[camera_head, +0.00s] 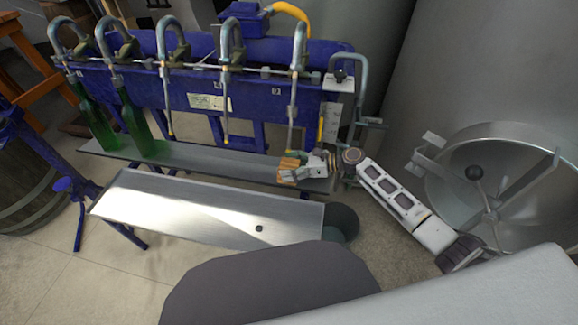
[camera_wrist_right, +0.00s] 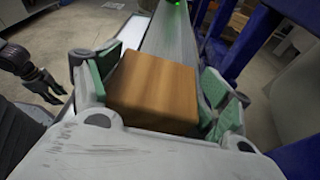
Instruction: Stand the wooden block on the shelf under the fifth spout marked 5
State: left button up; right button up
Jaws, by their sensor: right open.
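The wooden block (camera_head: 289,162) is on or just above the narrow grey shelf (camera_head: 215,160) near its right end, below the fifth spout from the left (camera_head: 292,115). My right gripper (camera_head: 290,172) is open around it. In the right wrist view the block (camera_wrist_right: 155,88) sits between the spread green-padded fingers, with a small gap visible on the right side. I cannot tell whether its underside touches the shelf. The spout's number is not readable. A dark gripper, seemingly my left one (camera_wrist_right: 38,82), shows at the left edge of that view; its opening is unclear.
Two green bottles (camera_head: 135,125) stand under the leftmost spouts. The blue filling machine (camera_head: 200,92) rises behind the shelf. A lower metal tray (camera_head: 200,208) is in front. A round steel vessel (camera_head: 500,175) is at the right. The shelf's middle is clear.

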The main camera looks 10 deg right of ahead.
jog(key=shift+w+d+f+h, duration=0.15)
jog(key=shift+d+f+h, duration=0.15)
jog(key=shift+d+f, duration=0.4)
jog(key=shift+d+r, duration=0.1)
jog(key=shift+d, duration=0.3)
jog(key=shift+c, duration=0.5)
jog(key=shift+o, duration=0.5)
jog(key=v, duration=0.9)
jog(key=shift+s+r, duration=0.25)
jog(key=shift+r, duration=0.15)
jog(key=shift+s+d+r, duration=0.35)
jog(key=shift+d+r, duration=0.05)
jog(key=shift+a, duration=0.1)
